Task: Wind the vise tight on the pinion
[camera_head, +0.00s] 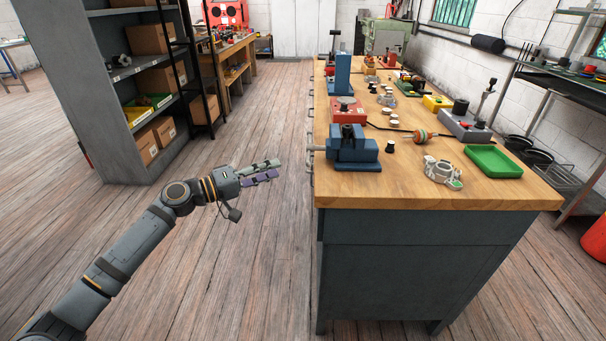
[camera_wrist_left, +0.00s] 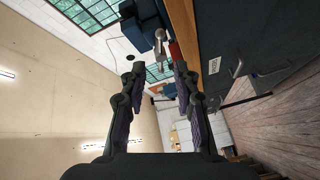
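The blue vise (camera_head: 352,152) stands at the near left corner of the wooden bench. Its grey handle (camera_head: 314,148) sticks out past the bench's left edge. A small dark part (camera_head: 347,131) shows at the vise's jaws; I cannot tell whether it is the pinion. My left gripper (camera_head: 279,168) is off the bench's left side, short of the handle, pointing toward it. In the left wrist view, its fingers (camera_wrist_left: 158,70) are apart and empty. The vise (camera_wrist_left: 146,22) and the grey handle end (camera_wrist_left: 160,36) appear beyond the fingertips. My right gripper is not in view.
The bench (camera_head: 400,190) also carries a red block (camera_head: 347,110), a blue press (camera_head: 343,75), a copper-wound rotor (camera_head: 420,136), a metal housing (camera_head: 442,172) and a green tray (camera_head: 493,161). Floor (camera_head: 255,260) left of the bench is clear. Grey shelving (camera_head: 110,90) stands at left.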

